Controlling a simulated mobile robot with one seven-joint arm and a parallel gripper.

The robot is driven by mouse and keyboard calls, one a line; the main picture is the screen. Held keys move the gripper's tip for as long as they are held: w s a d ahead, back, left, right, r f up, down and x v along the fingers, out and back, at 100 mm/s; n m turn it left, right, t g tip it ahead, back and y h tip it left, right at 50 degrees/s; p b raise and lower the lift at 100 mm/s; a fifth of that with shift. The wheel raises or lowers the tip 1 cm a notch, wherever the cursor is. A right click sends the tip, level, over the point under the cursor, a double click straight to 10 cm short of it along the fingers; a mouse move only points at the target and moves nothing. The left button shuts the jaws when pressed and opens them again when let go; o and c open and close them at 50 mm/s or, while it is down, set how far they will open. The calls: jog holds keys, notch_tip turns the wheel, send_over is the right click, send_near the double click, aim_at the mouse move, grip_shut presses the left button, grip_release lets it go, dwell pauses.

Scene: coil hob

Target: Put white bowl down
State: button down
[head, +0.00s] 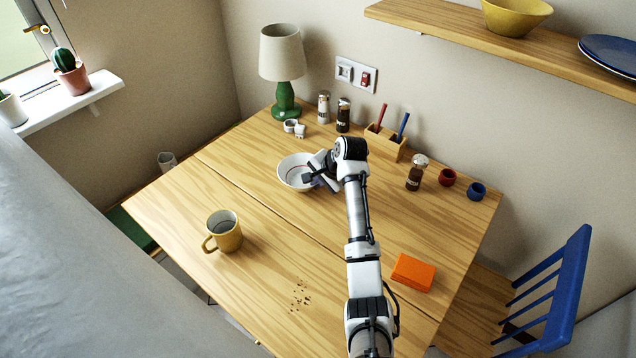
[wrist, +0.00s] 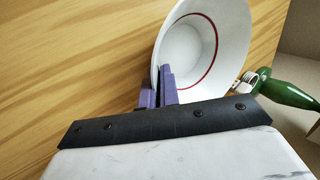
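The white bowl (head: 292,171) is at the middle of the wooden table in the head view, on its far half. It also shows in the wrist view (wrist: 185,50), with a dark red ring inside. My gripper (head: 316,181) is at the bowl's right side. In the wrist view its two purple fingers (wrist: 157,92) are close together with the bowl's rim between them. I cannot tell for certain whether the bowl's base touches the table (head: 180,215).
A yellow mug (head: 223,231) stands at the front left, and an orange block (head: 413,272) lies at the right. Crumbs (head: 300,296) lie near the front edge. A lamp (head: 283,65), shakers (head: 343,115) and a pencil holder (head: 384,141) line the back. The table left of the bowl is clear.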

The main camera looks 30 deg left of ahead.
jog(key=shift+f, duration=0.5)
jog(key=c, duration=2.1)
grip_release()
jog(key=shift+f, duration=0.2)
jog(key=o, duration=0.5)
jog(key=shift+c, duration=0.2)
